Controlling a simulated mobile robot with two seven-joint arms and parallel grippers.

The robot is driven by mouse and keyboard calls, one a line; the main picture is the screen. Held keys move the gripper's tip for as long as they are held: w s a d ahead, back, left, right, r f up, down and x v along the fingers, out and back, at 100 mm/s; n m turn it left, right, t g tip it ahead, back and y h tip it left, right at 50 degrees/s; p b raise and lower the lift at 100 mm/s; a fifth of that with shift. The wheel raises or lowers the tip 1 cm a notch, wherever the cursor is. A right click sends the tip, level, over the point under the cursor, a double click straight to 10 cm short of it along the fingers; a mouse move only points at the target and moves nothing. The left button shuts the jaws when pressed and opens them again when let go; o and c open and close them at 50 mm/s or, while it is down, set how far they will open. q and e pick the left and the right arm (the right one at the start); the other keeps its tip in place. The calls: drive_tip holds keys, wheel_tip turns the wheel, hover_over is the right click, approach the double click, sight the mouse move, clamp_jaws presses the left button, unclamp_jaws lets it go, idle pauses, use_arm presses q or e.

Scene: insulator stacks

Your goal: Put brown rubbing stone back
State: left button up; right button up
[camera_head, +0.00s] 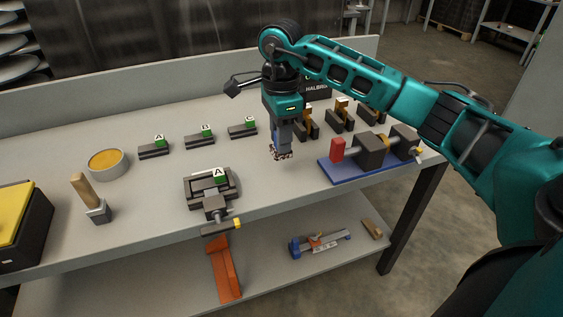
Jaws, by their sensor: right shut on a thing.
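My right gripper (282,153) points straight down over the middle of the table, close to its top. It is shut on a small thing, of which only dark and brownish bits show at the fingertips. It may be the brown rubbing stone, but the fingers hide most of it. Three dark holders with tan-brown pieces stand in a row at the back right: the near one (308,118), the middle one (341,112) and the far one (370,110). The gripper is left of them and apart from them. My left gripper is not in view.
Green-tagged dark blocks A (154,149), B (200,139) and C (243,130) line the back. A vise (214,188) sits at the front edge, and a brush (98,212) stands left.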

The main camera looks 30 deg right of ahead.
wheel_tip(320, 180, down, 6)
drive_tip(key=shift+f, duration=0.35)
drive_tip(key=shift+f+b, duration=0.15)
drive_tip(key=shift+b, duration=0.25)
drive_tip(key=o, duration=1)
